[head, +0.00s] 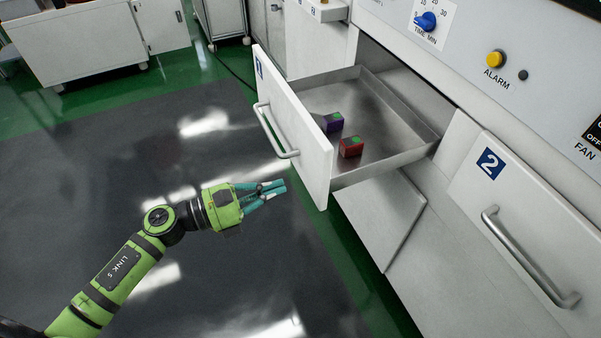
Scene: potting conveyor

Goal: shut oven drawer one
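Oven drawer one (320,163) is pulled well out of the cabinet. Its white front carries a blue number plate, partly seen edge-on, and a bar handle (268,132). Inside the metal tray lie a purple box (329,123) and a red box (351,147), each with a green mark on top. My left gripper (279,189) is in front of the drawer front, below and beside the handle, and seems apart from it. Its teal fingers lie close together with nothing visible between them; whether they are fully shut is unclear. My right gripper is out of view.
Drawer two (520,220) is shut at the right, with its handle (530,263) sticking out. The control panel with a blue time knob (426,22) and yellow alarm button (496,59) is above. A white cabinet (80,45) stands far left. The grey floor is clear.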

